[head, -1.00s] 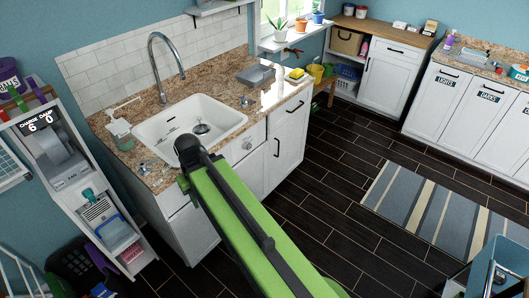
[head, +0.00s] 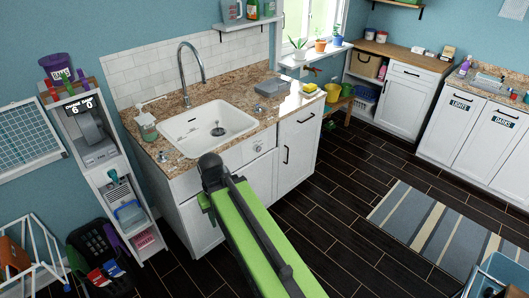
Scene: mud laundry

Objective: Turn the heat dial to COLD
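A small round pale dial (head: 257,147) sits on the white front panel of the sink cabinet, below the counter edge and right of the basin. It looks like the heat dial, but its markings and pointer are too small to read. My green and black arm reaches up from the bottom of the head view, and its dark joint is in front of the cabinet, left of and below the dial. My gripper itself is not visible; the arm hides whatever lies beyond the joint.
The white sink (head: 208,125) is set in a granite counter with a tall faucet (head: 190,70). A narrow shelf unit (head: 110,165) stands left. Dark floor is open right of my arm.

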